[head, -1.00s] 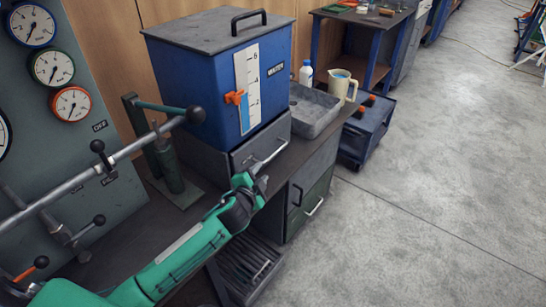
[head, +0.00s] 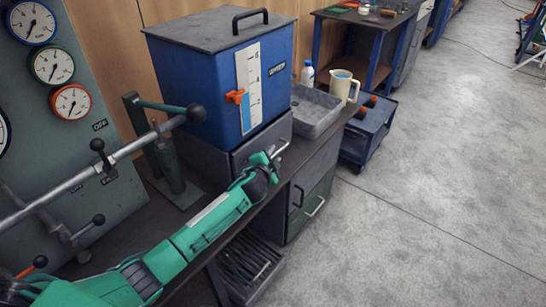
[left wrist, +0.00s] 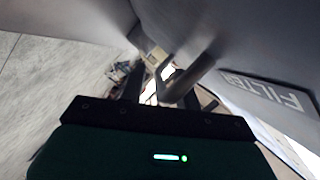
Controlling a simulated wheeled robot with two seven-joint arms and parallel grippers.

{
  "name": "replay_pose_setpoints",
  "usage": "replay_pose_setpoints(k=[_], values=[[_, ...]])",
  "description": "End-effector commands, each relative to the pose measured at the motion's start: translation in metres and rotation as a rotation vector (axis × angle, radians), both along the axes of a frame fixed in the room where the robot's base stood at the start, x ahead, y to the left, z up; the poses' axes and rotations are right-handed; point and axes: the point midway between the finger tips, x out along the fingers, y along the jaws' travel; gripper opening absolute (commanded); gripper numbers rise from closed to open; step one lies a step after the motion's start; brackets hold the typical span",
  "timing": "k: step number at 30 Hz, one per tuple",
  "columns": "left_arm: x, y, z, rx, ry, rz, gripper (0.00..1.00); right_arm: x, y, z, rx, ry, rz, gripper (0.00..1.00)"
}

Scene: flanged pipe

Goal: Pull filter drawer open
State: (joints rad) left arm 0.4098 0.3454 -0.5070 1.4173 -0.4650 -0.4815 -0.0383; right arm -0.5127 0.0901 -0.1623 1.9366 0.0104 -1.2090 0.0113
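The filter drawer (head: 247,155) is a dark grey box front under the blue water tank, with a pale bar handle (head: 281,151). It looks shut. In the left wrist view its face carries a partly visible FILTER label (left wrist: 268,93), and a grey bar, apparently the handle (left wrist: 196,76), slants close to the fingers. My left gripper (head: 272,159) is at the handle in the head view. Its fingers look apart in the left wrist view (left wrist: 158,82), with bright background between them. I cannot tell whether they touch the bar. My right gripper is not in view.
The blue water tank (head: 208,85) stands above the drawer. A grey tray (head: 316,110), a white bottle (head: 307,73) and a cream jug (head: 342,88) are on the bench to its right. A gauge panel with levers (head: 60,140) is at left. The floor at right is open.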

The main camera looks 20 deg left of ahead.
Motion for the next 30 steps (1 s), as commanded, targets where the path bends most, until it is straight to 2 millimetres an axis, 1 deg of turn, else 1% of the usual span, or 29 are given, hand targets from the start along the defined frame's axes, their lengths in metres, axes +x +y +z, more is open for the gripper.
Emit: replay_pose_setpoints(k=[3,5,6,8,9,16,20,23,26,30], values=[[0.000,0.000,0.000,0.000,0.000,0.000,0.33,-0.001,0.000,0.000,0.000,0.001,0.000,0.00],[0.000,0.000,0.000,0.000,0.000,0.000,0.23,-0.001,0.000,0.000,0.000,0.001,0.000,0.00],[0.000,0.000,0.000,0.000,0.000,0.000,0.15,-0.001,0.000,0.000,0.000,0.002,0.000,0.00],[0.000,0.000,0.000,0.000,0.000,0.000,0.03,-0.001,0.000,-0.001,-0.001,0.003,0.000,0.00],[0.000,0.000,0.000,0.000,0.000,0.000,0.00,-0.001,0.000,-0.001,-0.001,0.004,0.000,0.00],[-0.001,-0.001,-0.001,-0.001,0.001,0.000,0.00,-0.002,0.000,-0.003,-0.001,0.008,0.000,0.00],[-0.003,-0.008,-0.001,-0.003,0.001,-0.001,0.00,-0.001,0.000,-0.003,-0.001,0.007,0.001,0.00],[-0.007,-0.019,-0.001,-0.005,0.002,-0.001,0.00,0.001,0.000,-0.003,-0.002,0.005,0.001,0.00],[-0.014,-0.037,-0.001,-0.007,0.002,-0.002,0.00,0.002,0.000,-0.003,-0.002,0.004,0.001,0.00],[-0.025,-0.068,-0.001,-0.009,0.002,-0.002,0.00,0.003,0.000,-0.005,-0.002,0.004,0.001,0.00]])
